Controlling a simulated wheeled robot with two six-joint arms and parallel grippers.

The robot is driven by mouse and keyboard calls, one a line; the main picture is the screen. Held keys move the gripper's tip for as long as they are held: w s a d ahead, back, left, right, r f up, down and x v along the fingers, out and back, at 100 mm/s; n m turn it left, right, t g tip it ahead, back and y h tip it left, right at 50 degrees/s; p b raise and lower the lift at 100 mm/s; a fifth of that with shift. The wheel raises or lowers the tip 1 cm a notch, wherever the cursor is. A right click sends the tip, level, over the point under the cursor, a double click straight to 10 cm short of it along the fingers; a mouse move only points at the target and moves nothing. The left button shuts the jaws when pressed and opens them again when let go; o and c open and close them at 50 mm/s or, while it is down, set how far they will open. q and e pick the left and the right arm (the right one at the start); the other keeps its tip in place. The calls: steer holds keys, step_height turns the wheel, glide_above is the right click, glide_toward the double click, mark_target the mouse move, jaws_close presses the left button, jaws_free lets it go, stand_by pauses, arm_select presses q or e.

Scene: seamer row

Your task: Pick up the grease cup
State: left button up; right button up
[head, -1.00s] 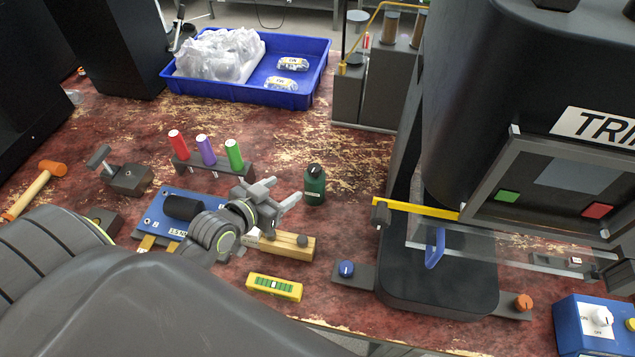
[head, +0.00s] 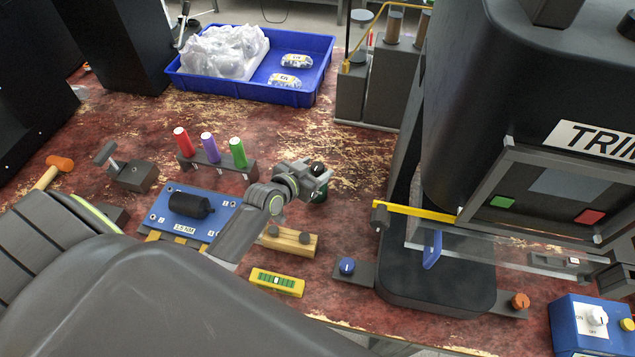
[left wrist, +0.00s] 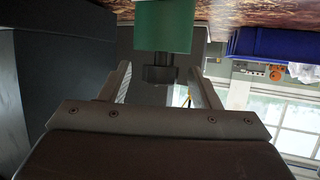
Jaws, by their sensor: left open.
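The grease cup, a dark green cylinder (head: 321,194) with a black knob on top, stands upright on the worn red bench in the head view. My left gripper (head: 317,180) is at it and covers most of its body. In the left wrist view the cup's green body (left wrist: 164,25) and dark knob appear upside down, between the two open fingers (left wrist: 162,88). The fingers are apart, with gaps beside the knob. I cannot tell whether they touch the body. My right gripper is not in view.
A rack (head: 222,166) with red, purple and green tubes stands left of the gripper. A wooden block (head: 290,240) and yellow level (head: 277,281) lie in front. The dark trimming machine (head: 465,110) stands on the right. A blue tray (head: 322,70) is behind.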

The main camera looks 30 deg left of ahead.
arm_select(q)
steer(key=shift+x, duration=0.9)
jaws_close()
